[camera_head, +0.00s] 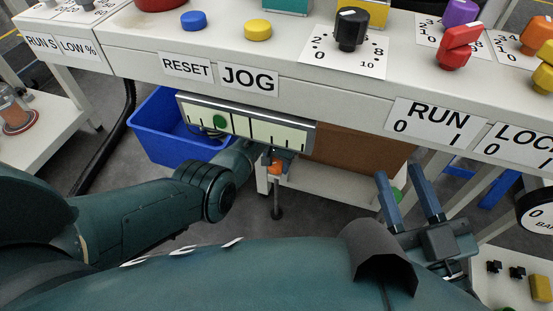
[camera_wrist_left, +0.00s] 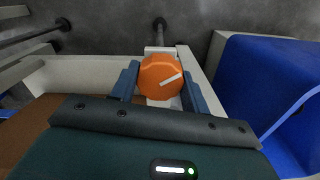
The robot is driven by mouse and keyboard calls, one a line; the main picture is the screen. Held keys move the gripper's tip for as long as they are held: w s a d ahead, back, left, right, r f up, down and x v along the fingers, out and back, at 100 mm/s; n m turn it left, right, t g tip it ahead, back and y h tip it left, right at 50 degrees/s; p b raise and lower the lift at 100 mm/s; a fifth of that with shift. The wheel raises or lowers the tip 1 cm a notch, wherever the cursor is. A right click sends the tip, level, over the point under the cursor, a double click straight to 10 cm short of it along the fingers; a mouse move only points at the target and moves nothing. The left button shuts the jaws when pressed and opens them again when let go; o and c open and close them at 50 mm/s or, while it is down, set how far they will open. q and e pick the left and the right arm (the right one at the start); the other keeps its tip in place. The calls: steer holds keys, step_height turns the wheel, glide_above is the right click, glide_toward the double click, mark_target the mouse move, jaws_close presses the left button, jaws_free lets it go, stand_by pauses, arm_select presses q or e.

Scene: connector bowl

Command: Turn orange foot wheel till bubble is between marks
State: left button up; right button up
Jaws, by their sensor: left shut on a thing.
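The orange foot wheel (camera_wrist_left: 160,76) has a white pointer line and sits between the two blue fingers of my left gripper (camera_wrist_left: 158,84), which is shut on it. In the head view the wheel (camera_head: 276,167) shows small below the bench, with my left gripper (camera_head: 277,158) at it. The level (camera_head: 246,122) is a pale strip with black marks under the bench edge. Its green bubble (camera_head: 220,121) is near the left end, left of the middle marks. My right gripper (camera_head: 408,197) is open and empty, fingers pointing up.
The control bench (camera_head: 290,75) overhangs the level, with RESET, JOG and RUN labels. A blue bin (camera_head: 155,125) stands left of the level and also shows in the left wrist view (camera_wrist_left: 265,85). A brown panel (camera_head: 355,153) is right of the level.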

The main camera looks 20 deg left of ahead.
arm_select(q)
steer(key=shift+r+n, duration=0.1)
steer(key=shift+n, duration=0.8)
steer(key=n+p, duration=0.1)
steer(key=n, duration=0.1)
steer(key=shift+n, duration=0.4)
steer(key=n, duration=0.2)
steer(key=shift+n, duration=0.4)
steer(key=n, duration=0.4)
steer(key=shift+n, duration=1.8)
arm_select(e)
steer(key=shift+d+f+h, duration=0.15)
steer(key=shift+d+h, duration=0.05)
steer(key=shift+h, duration=0.1)
arm_select(q)
steer(key=o, duration=1)
